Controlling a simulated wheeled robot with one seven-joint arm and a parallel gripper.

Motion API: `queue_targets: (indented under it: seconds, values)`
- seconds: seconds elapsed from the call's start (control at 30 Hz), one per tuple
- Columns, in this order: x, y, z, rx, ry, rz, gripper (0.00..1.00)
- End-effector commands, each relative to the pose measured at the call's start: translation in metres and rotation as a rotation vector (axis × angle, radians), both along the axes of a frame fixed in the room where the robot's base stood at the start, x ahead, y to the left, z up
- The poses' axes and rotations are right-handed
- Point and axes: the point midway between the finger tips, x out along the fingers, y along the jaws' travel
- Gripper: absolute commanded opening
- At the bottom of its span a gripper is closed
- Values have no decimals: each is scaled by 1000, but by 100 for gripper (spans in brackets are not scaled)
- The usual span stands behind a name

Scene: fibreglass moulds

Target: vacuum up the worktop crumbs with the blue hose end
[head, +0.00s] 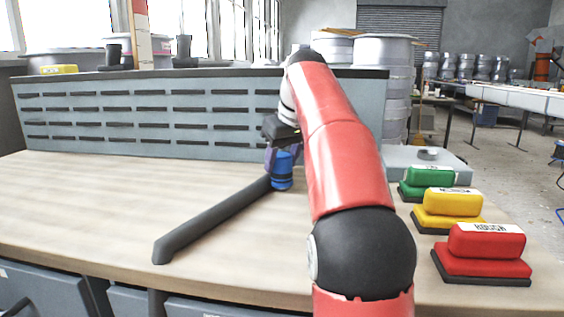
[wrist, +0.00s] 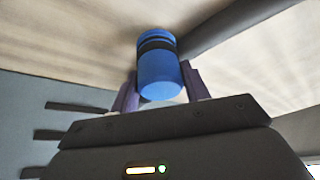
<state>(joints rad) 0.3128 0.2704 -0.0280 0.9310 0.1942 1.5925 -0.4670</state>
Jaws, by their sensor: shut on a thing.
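The blue hose end (head: 281,170) has dark bands and stands at the far middle of the worktop (head: 110,195), beside the slotted panel. The dark grey hose (head: 210,222) runs from it along the worktop to the front left. My gripper (head: 283,150) reaches down from my red arm and is shut on the hose end. In the wrist view, its two purple fingers (wrist: 160,90) are on either side of the blue hose end (wrist: 157,65). I cannot make out any crumbs. The hose end's lower edge is at or just above the worktop; I cannot tell which.
A grey slotted panel (head: 140,118) closes off the back of the worktop. Green (head: 430,177), yellow (head: 452,203) and red (head: 486,247) sanding blocks lie along the right side. A pale grey box (head: 400,158) stands behind them. The left and middle worktop is clear apart from the hose.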

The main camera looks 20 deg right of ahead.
Motion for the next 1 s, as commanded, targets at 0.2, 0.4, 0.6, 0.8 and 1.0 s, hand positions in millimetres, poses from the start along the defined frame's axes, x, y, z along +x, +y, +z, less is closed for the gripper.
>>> queue_targets:
  seconds: [0.2, 0.4, 0.6, 0.8, 1.0]
  values:
    - [1, -4, 1, -1, -1, 0, 17]
    - [-8, -16, 1, 0, -1, -2, 17]
    - [-18, -31, 0, -1, 0, -1, 17]
    - [-21, -36, 0, 0, 0, 0, 17]
    - [-29, -47, 0, -1, -1, -3, 17]
